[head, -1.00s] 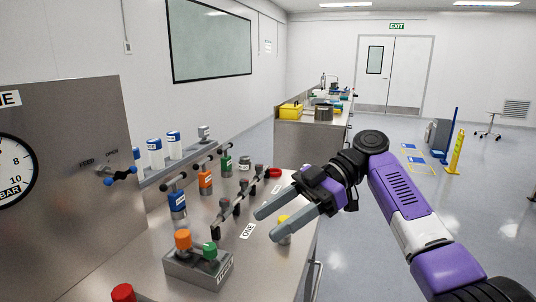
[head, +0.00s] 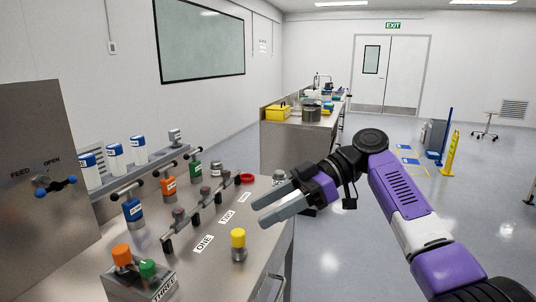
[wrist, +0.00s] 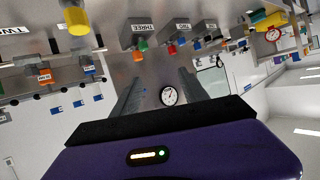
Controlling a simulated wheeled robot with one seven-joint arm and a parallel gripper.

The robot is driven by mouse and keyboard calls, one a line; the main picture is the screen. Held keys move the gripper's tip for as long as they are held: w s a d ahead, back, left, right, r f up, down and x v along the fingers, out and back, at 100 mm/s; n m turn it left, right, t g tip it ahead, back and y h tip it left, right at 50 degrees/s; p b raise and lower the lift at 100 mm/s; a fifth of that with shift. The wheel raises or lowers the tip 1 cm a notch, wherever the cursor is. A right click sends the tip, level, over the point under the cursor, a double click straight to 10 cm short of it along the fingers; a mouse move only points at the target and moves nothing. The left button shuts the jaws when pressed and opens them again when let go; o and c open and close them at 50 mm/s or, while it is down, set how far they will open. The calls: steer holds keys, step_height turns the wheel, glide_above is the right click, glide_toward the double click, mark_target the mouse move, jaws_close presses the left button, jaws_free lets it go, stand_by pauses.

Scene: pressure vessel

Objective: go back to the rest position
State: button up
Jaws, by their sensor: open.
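My gripper (head: 268,207) is purple with grey fingers. In the head view it is held in the air over the right edge of the steel bench (head: 205,268), apart from the things on it. Its fingers are parted and nothing shows between them. In the wrist view the gripper's fingers (wrist: 166,88) also stand apart, with a small round gauge (wrist: 169,96) visible far beyond the gap. My arm reaches in from the lower right.
A yellow-topped part (head: 238,240) stands on the bench near my gripper. A box with orange and green knobs (head: 140,285) stands at the front. Blue, orange and green valves line the rail behind. A second bench (head: 285,147) stands farther back.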

steer(key=w+a+f+m+t, duration=0.1)
steer(key=w+f+m+t, duration=0.8)
steer(key=w+m+t, duration=0.25)
steer(key=s+d+f+m+t+h, duration=0.65)
steer(key=s+d+f+t, duration=0.2)
steer(key=f, duration=0.25)
steer(key=s+d+h, duration=0.2)
steer(key=s+d, duration=0.2)
steer(key=s, duration=1.2)
steer(key=s+d+f+m+h, duration=0.1)
steer(key=s+d, duration=0.3)
steer(key=s, duration=1.3)
steer(key=s+d+f+m+g+h+p, duration=0.1)
steer(key=s+d+h, duration=0.2)
steer(key=s, duration=1.3)
steer(key=shift+s+d, duration=0.25)
steer(key=shift+d, duration=0.4)
